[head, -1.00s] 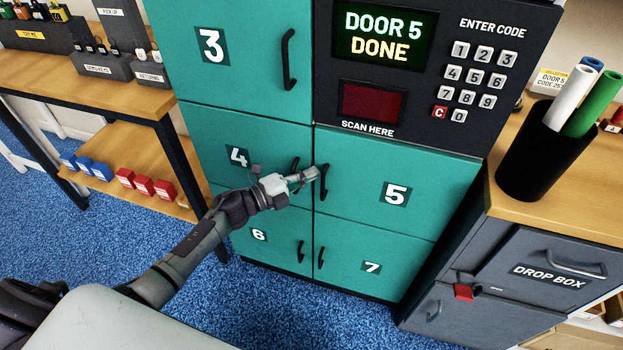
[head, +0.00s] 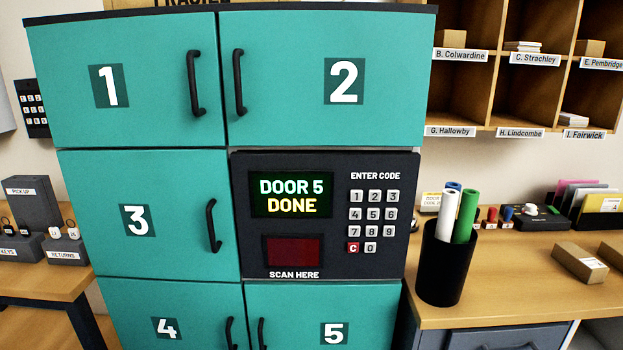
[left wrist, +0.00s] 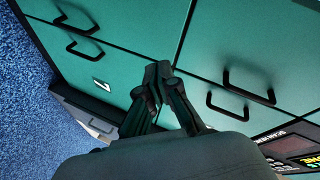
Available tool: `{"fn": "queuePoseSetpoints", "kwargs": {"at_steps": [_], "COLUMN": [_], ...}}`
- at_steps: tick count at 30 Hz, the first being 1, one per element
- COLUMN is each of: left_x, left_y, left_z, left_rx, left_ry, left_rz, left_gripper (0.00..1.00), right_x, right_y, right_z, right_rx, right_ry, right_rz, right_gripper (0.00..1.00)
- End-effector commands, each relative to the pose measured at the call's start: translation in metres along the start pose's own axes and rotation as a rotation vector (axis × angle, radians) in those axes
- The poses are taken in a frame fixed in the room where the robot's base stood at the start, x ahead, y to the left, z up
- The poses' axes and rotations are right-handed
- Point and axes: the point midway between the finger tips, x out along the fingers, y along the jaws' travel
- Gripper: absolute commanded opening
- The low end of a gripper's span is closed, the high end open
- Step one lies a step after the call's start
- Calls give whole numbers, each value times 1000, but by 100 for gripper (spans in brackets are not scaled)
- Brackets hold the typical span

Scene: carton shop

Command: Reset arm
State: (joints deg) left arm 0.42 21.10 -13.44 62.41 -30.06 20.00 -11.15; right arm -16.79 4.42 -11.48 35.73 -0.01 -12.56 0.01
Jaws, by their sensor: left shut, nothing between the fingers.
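My left gripper (left wrist: 158,82) shows in the left wrist view, shut and empty. It is in front of the teal locker doors, between door handles and touching none that I can see. It is not in the head view. My right gripper is in neither view. The teal locker (head: 150,180) fills the middle of the head view, with doors 1 to 5 showing and shut. Door 5 (head: 375,315) is at the bottom, under the panel. The panel screen (head: 291,194) reads "DOOR 5 DONE".
A wooden counter (head: 520,305) on the right holds a black cup (head: 443,268) with rolled tubes and a small carton (head: 580,262). A pigeonhole shelf (head: 510,85) hangs above it. A side table (head: 45,280) with dark boxes stands at left.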

Motion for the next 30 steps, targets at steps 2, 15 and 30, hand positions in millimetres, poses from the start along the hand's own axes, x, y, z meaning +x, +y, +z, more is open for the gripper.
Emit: {"fn": "queuePoseSetpoints", "kwargs": {"at_steps": [2, 15, 30], "left_x": [-21, -209, -319], "left_y": [54, 323, 416], "left_z": [26, 71, 41], "left_rx": [-150, -767, -971], "left_ry": [-133, -822, -1122], "left_rz": [64, 385, 523], "left_gripper": [0, 0, 0], "right_x": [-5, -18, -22], "right_y": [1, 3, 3], "right_z": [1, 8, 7], "right_rx": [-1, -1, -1], "right_ry": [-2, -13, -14], "right_rz": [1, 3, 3], "right_gripper": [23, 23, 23]}}
